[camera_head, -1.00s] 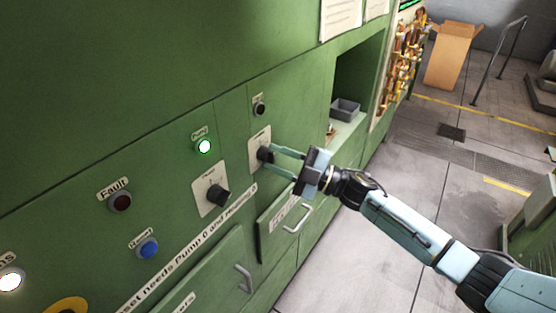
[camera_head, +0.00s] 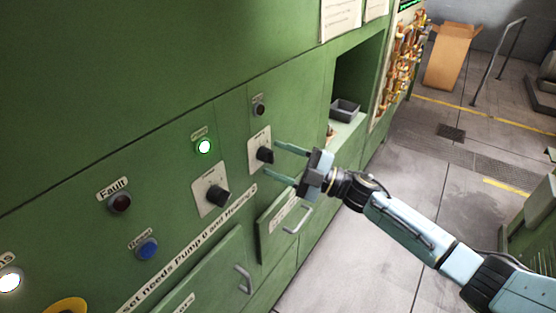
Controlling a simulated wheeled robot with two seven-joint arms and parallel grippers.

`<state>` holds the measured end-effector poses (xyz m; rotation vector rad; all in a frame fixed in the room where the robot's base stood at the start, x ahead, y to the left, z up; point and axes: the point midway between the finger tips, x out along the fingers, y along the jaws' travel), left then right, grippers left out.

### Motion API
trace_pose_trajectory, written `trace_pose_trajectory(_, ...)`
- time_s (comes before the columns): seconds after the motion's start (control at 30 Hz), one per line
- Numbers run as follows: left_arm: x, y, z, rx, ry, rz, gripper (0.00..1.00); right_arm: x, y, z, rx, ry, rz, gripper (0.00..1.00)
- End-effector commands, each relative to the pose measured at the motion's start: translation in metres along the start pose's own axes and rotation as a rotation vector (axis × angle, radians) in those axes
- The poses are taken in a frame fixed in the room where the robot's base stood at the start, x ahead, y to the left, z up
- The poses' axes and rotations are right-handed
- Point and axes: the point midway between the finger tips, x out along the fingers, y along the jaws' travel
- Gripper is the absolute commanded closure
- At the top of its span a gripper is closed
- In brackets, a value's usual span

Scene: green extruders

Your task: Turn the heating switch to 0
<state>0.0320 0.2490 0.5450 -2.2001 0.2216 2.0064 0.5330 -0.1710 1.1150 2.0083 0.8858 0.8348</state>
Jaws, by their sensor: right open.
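Two black rotary switches sit on pale plates on the green panel. The right one (camera_head: 265,154) is in front of my right gripper, the left one (camera_head: 217,196) is lower and to the left. The small labels are too blurred to tell which is the heating switch. My right gripper (camera_head: 272,161) is open, its two light teal fingers pointing at the right switch, one above and one below it. The fingers look clear of the knob. My left gripper is not in view.
Handles (camera_head: 297,221) stick out below.

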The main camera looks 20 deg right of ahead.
Motion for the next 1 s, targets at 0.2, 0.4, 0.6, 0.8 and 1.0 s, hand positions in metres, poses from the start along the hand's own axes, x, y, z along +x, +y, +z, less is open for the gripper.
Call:
trace_pose_trajectory(0.2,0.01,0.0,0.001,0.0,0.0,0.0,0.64,-0.045,-0.003,0.002,-0.001,-0.005,-0.005,0.49)
trace_pose_trajectory(0.4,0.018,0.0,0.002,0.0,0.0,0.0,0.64,-0.089,-0.003,0.002,0.0,-0.004,-0.005,0.49)
trace_pose_trajectory(0.6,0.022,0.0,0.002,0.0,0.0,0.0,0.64,-0.118,-0.002,0.001,-0.001,-0.002,-0.004,0.49)
trace_pose_trajectory(0.8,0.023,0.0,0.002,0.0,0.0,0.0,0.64,-0.126,0.0,0.0,-0.002,-0.001,-0.002,0.49)
trace_pose_trajectory(1.0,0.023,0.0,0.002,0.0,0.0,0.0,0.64,-0.126,0.0,0.0,-0.002,0.0,-0.002,0.49)
